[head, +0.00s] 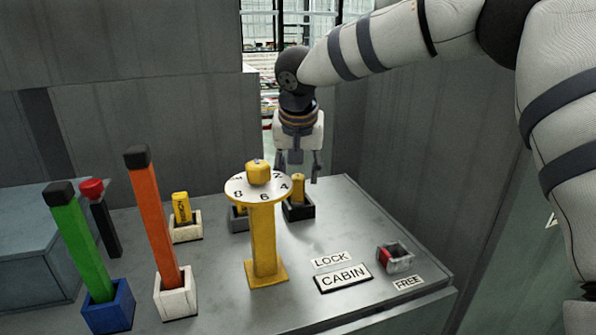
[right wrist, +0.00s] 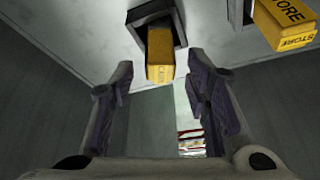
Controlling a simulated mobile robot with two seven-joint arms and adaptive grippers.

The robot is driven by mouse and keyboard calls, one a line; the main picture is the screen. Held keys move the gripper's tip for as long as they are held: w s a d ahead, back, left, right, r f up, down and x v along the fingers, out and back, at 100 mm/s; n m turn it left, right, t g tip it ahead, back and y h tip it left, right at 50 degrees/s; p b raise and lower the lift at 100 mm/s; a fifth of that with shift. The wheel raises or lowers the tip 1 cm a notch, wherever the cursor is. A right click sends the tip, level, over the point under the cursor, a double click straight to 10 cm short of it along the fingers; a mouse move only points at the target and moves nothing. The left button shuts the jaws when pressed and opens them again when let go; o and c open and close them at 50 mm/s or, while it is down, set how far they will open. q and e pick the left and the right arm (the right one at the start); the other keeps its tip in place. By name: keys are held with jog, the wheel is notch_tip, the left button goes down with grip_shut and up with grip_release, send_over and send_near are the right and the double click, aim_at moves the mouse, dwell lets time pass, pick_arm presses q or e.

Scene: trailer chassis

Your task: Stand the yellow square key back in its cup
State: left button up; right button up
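A yellow square key (head: 298,189) stands in a dark square cup (head: 299,210) behind the dial, close to upright. In the right wrist view the yellow key (right wrist: 160,56) shows in its dark cup (right wrist: 152,18), between the lines of the fingers. My right gripper (head: 298,167) hangs just above and behind that key. Its fingers (right wrist: 163,88) are apart with nothing visibly clamped between them. A second yellow key (head: 182,208) stands in a whitish cup (head: 186,230) at the left. A yellow piece marked STORE (right wrist: 285,25) shows at upper right in the wrist view. My left gripper is out of view.
A yellow post (head: 264,240) with a white numbered dial (head: 240,187) stands in front of the dark cup. Another grey cup is partly hidden behind it. Orange (head: 156,220) and green (head: 80,245) levers rise at left. A red-and-grey cup (head: 396,258) is at right.

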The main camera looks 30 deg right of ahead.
jog(key=shift+r, duration=0.3)
jog(key=v, duration=1.1)
jog(key=shift+r+p, duration=0.3)
